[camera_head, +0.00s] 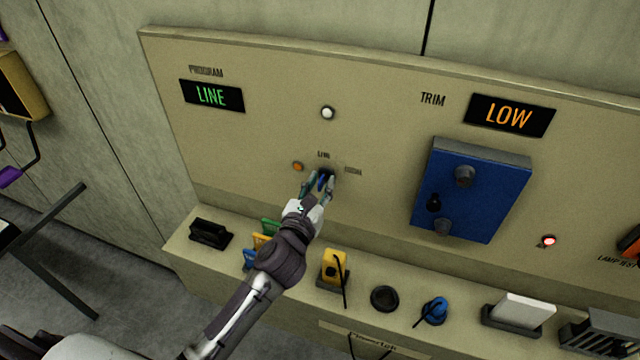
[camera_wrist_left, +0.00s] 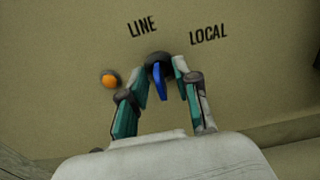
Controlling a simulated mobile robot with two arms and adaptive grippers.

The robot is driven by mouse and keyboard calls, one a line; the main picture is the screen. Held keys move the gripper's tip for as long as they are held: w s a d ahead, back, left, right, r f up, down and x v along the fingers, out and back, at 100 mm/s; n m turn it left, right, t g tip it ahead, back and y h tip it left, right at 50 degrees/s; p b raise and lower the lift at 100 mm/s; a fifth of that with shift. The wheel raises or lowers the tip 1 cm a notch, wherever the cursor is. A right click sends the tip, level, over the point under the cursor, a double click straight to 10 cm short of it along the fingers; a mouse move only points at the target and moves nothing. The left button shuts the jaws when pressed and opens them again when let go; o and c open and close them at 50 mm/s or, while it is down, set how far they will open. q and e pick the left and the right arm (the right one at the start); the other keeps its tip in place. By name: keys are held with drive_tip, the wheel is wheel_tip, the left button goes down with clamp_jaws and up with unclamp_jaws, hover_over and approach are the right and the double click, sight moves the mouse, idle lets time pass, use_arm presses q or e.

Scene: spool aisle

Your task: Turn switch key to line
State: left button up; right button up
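The blue switch key (camera_head: 322,181) sits in a dark round lock on the beige panel, under the small LINE mark and left of the LOCAL mark. In the left wrist view the key (camera_wrist_left: 159,82) stands nearly upright in the picture, its top near the LINE label (camera_wrist_left: 142,27). The LOCAL label (camera_wrist_left: 208,35) is to its upper right. My left gripper (camera_head: 318,186) is at the lock, its two fingers (camera_wrist_left: 162,70) on either side of the key with narrow gaps showing. The PROGRAM display (camera_head: 211,96) reads LINE in green. My right gripper is out of view.
An orange button (camera_head: 298,166) is close left of the lock; a white lamp (camera_head: 327,113) is above. A blue box (camera_head: 470,190) with knobs juts out at the right. The ledge below holds a yellow plug (camera_head: 334,264), a blue plug (camera_head: 435,310) and other pieces.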

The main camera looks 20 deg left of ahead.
use_arm(q)
drive_tip(key=s, duration=1.2)
drive_tip(key=shift+a, duration=0.2)
